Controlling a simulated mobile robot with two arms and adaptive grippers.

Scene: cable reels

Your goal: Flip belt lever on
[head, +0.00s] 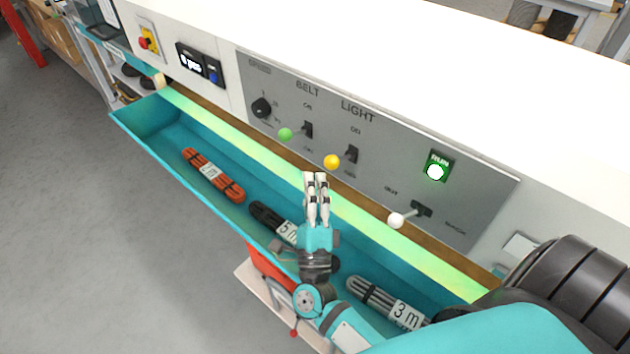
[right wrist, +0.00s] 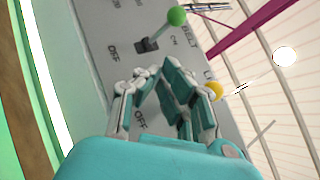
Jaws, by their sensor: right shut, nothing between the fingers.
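The belt lever has a green knob (head: 285,134) on a dark switch base under the word BELT on the grey control panel (head: 385,130). The green knob also shows at the top of the right wrist view (right wrist: 177,15), with ON and OFF marked around its base. I cannot tell clearly which mark it leans to. My right gripper (head: 315,176) is shut and empty, in front of the panel, below the green knob and a little right of it. In the right wrist view its fingertips (right wrist: 150,76) are apart from the knob. My left gripper is not in view.
The light lever's yellow knob (head: 331,162) is close to my right fingertips. The teal trough (head: 150,118) below holds orange, black and grey cable bundles.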

